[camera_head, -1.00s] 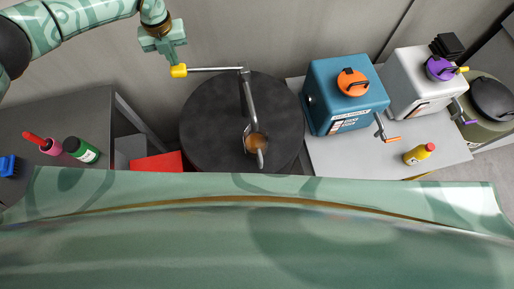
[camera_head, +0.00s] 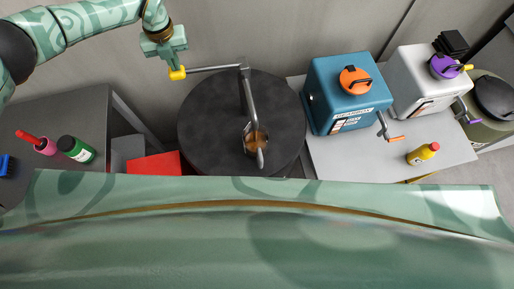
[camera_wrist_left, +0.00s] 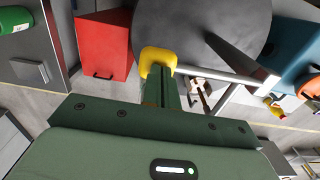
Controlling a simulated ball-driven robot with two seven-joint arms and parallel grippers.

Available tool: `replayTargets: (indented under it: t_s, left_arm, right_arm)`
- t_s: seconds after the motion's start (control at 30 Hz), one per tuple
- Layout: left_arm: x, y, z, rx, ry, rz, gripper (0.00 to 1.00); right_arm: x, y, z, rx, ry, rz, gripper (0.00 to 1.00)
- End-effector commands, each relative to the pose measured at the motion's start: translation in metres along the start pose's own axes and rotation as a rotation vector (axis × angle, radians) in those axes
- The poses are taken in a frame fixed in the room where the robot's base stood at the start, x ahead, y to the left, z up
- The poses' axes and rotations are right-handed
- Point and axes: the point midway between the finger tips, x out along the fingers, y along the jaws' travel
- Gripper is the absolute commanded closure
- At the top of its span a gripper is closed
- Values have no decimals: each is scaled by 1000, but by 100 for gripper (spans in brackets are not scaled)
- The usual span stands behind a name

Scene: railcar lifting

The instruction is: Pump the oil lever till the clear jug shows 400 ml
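The oil lever (camera_head: 215,68) is a grey bar on the pump at the dark round drum (camera_head: 200,125). Its yellow grip (camera_head: 177,73) is at the left end. My left gripper (camera_head: 174,64) is at this grip. In the left wrist view the left gripper's fingers (camera_wrist_left: 168,88) are together on the yellow grip (camera_wrist_left: 158,60). The clear jug (camera_head: 256,141) is on the drum under the spout and holds brown oil. Its marks are too small to read. My right gripper is out of view.
A blue machine (camera_head: 345,93) with an orange cap and a white machine (camera_head: 420,80) with a purple cap stand on the right table. A yellow bottle (camera_head: 423,154) is in front. A red box (camera_head: 154,163) is left of the drum. Green (camera_head: 77,149) and pink bottles (camera_head: 46,147) stand on the left table.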

Motion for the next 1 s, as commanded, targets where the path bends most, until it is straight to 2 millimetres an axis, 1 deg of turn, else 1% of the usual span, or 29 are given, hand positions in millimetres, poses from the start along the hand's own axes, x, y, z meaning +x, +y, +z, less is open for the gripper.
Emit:
replayTargets:
  t_s: [0.03,0.6,0.77,0.87,1.0]
  left_arm:
    - [4,-1,-1,1,1,0,100]
    - [27,-1,-1,1,2,0,100]
    - [20,-1,-1,1,2,-1,100]
    - [10,-1,-1,1,1,0,100]
    - [-8,0,0,0,1,0,100]
  right_arm:
    - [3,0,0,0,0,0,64]
    - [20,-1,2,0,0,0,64]
    - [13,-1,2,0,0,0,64]
    - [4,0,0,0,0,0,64]
    - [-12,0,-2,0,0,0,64]
